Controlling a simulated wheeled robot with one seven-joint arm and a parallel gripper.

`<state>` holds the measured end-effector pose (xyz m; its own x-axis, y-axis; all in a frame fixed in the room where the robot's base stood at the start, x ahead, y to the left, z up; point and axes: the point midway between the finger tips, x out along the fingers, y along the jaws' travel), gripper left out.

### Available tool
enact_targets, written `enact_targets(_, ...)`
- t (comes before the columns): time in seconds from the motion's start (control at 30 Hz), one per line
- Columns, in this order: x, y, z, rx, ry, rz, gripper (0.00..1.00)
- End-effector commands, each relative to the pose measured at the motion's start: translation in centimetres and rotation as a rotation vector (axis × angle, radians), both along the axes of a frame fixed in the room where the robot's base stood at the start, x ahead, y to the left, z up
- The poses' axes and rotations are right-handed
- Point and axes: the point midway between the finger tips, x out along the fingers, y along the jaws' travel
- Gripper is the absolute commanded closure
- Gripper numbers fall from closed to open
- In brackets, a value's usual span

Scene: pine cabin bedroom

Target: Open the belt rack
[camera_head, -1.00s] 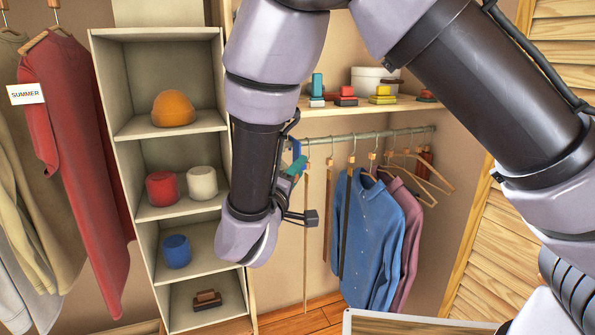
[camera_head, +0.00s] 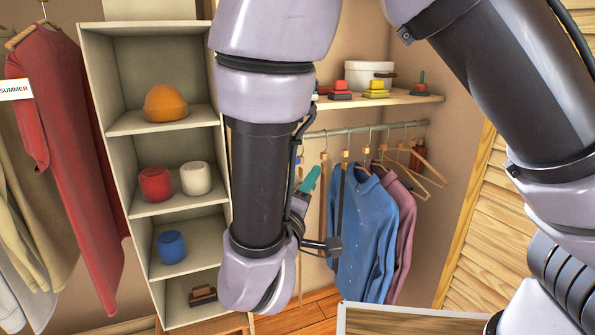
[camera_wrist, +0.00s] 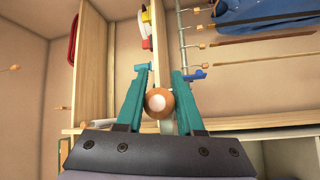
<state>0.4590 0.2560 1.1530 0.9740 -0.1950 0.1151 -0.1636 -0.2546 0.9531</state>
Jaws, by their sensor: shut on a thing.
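In the wrist view, my gripper (camera_wrist: 160,72) has its two teal fingers on either side of a round orange-brown knob (camera_wrist: 159,103) with a pale centre, and is shut on it. In the head view, my gripper (camera_head: 309,180) shows only partly, beside the closet rail, with my forearm in front of it; the knob is hidden there. I cannot make out the body of the belt rack for sure. A dark, belt-like strip (camera_head: 342,205) hangs beside the blue shirt. A small blue piece (camera_wrist: 197,74) lies beside the right finger in the wrist view.
A metal rail (camera_head: 365,128) holds hangers, a blue shirt (camera_head: 365,235) and a mauve shirt (camera_head: 404,225). A wooden shelf (camera_head: 415,99) above carries small coloured items. A cubby unit (camera_head: 90,110) stands left of my arm. A louvred door (camera_head: 480,235) is at the right.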

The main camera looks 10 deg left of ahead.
Motion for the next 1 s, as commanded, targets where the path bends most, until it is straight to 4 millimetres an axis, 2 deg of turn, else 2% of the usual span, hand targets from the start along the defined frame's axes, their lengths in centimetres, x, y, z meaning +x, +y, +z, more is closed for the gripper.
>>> enact_targets(0.03, -1.0, -0.4, 0.0, 0.003, 0.0, 0.007, 1.0)
enact_targets(0.17, -2.3, -1.2, 0.1, 0.003, 0.0, 0.006, 1.0)
enact_targets(0.5, -2.5, -1.4, 0.1, 0.003, -0.002, 0.003, 1.0)
enact_targets(0.53, -2.5, -1.4, 0.1, 0.003, -0.002, 0.003, 0.56)
enact_targets(0.6, -2.5, -1.4, 0.1, 0.003, -0.002, 0.003, 0.35)
enact_targets(0.87, -2.5, -1.5, 0.0, 0.001, -0.001, 0.002, 0.35)
enact_targets(1.0, -3.1, -1.3, 0.0, 0.001, -0.001, 0.003, 0.35)
